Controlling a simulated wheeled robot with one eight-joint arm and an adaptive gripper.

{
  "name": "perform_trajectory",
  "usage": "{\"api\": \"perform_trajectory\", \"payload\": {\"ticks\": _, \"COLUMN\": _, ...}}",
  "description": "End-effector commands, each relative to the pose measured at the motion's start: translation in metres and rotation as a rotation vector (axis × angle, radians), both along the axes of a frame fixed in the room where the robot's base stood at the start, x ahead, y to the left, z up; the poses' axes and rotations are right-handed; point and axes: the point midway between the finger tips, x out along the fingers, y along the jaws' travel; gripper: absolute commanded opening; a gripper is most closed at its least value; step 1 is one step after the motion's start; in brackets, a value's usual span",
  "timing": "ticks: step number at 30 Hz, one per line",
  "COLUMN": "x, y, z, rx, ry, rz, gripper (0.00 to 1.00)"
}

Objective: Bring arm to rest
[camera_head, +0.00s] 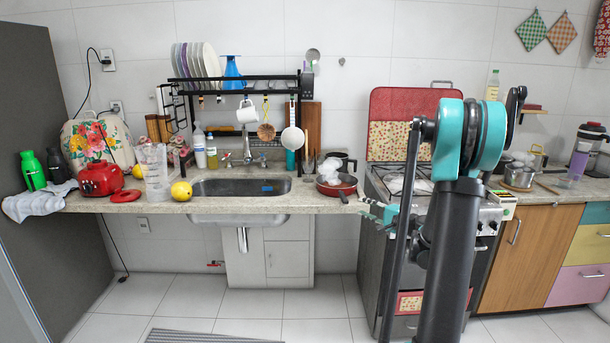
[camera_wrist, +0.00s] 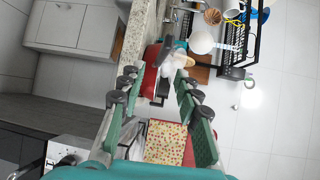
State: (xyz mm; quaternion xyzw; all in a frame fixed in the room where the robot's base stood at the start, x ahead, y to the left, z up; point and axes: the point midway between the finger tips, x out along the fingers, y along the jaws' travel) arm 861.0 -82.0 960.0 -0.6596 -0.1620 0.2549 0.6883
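My gripper (camera_head: 378,212) is in front of the counter's right end, beside the stove, in the head view. Its teal fingers show small there, partly beside my dark arm link. In the wrist view my gripper (camera_wrist: 156,78) has its two green fingers spread apart, with nothing held between them. My arm (camera_head: 450,240) rises at the right of the head view, with a teal joint at its top, and hides part of the stove. Beyond the fingertips in the wrist view is a red pan (camera_wrist: 150,82) with clear or white items by it.
The counter (camera_head: 330,204) holds a sink (camera_head: 240,187), a red pan (camera_head: 336,187) at its right end and a red kettle (camera_head: 100,178) at left. A black rack (camera_head: 240,80) stands over the sink. The stove (camera_head: 375,250) is close to my gripper. The floor (camera_head: 180,305) in front is mostly clear.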

Motion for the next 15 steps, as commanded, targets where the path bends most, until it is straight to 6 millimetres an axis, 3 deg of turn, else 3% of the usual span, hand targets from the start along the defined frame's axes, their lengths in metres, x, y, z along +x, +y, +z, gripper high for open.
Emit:
{"api": "perform_trajectory", "payload": {"ticks": 8, "x": -0.012, "y": 0.015, "z": -0.003, "rx": -0.060, "ry": 0.019, "rz": 0.026, "gripper": 0.33}}
{"api": "perform_trajectory", "payload": {"ticks": 15, "x": -0.034, "y": 0.037, "z": -0.009, "rx": -0.161, "ry": 0.051, "rz": 0.070, "gripper": 0.33}}
